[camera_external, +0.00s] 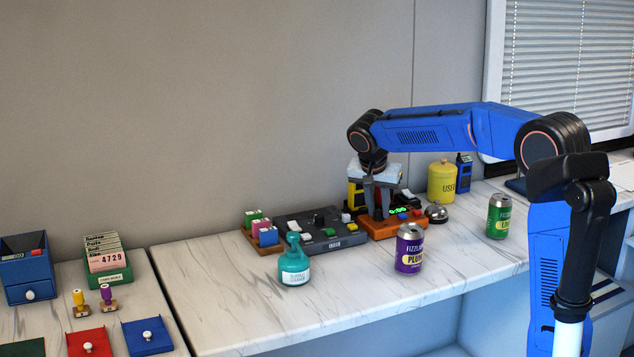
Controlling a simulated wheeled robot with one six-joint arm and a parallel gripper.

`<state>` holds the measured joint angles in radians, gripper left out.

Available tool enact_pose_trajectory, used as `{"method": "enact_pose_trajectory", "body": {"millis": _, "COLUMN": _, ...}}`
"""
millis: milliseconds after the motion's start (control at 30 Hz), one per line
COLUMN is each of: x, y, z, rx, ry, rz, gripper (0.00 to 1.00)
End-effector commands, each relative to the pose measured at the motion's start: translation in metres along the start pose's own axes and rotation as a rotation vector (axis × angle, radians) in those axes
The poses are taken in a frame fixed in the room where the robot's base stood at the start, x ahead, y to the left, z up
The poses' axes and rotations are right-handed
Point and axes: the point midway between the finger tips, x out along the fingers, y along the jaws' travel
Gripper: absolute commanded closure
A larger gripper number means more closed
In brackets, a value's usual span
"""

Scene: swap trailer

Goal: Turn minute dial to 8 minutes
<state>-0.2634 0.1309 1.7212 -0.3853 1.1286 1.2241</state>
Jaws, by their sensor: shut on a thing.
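An orange timer box (385,231) stands on the marble counter, with a small lit green display (398,211) and blue and red buttons on its top. My gripper (380,214) points straight down over the left part of this box. Its fingers are shut on what seems to be the minute dial, at the top of the box. The fingers hide the dial, so its setting cannot be seen. The display digits are too small to read.
A dark control panel (319,236) adjoins the timer box on the left. A purple can (409,250) and a teal bottle (294,266) stand in front. A bell (436,213), a yellow canister (441,182) and a green can (498,217) are to the right.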

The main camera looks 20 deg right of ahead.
Motion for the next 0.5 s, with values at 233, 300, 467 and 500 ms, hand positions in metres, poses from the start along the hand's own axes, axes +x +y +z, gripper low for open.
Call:
{"method": "enact_pose_trajectory", "body": {"millis": 233, "x": 0.0003, "y": -0.0018, "z": -0.0003, "rx": 0.131, "ry": 0.000, "rz": 0.053, "gripper": 1.00}}
{"method": "enact_pose_trajectory", "body": {"millis": 300, "x": 0.0005, "y": -0.0017, "z": -0.0002, "rx": 0.156, "ry": 0.000, "rz": 0.064, "gripper": 1.00}}
{"method": "enact_pose_trajectory", "body": {"millis": 467, "x": 0.0002, "y": -0.0019, "z": -0.0004, "rx": 0.192, "ry": 0.000, "rz": 0.079, "gripper": 1.00}}
{"method": "enact_pose_trajectory", "body": {"millis": 500, "x": 0.0001, "y": -0.0019, "z": -0.0005, "rx": 0.197, "ry": 0.000, "rz": 0.081, "gripper": 1.00}}
